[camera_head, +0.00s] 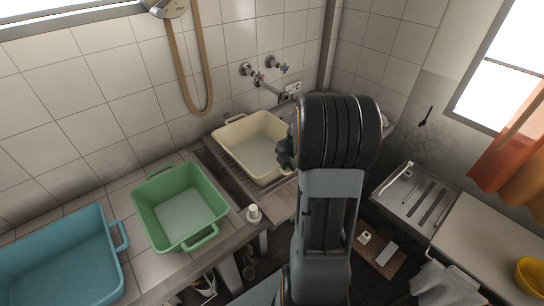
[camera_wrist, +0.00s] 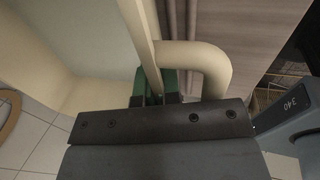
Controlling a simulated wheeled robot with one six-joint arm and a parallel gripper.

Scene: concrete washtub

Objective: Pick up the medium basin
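A cream basin (camera_head: 233,135) rests on the slatted rack by the wall taps, its right side hidden behind my arm. In the wrist view its rim and curved handle (camera_wrist: 215,65) are close up. My gripper (camera_wrist: 157,84) has green fingertips close together on either side of the rim, beside the handle, and looks shut on it. In the head view the fingertips are hidden behind my arm. A green basin (camera_head: 151,207) stands on the tiled counter, and a larger blue basin (camera_head: 62,227) is at the far left.
Taps (camera_head: 265,82) and a hanging shower hose (camera_head: 178,52) are on the wall behind. A small white bottle (camera_head: 254,214) stands at the counter's front edge. A metal drainer (camera_head: 412,200) and yellow bowl (camera_head: 532,277) are at right.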

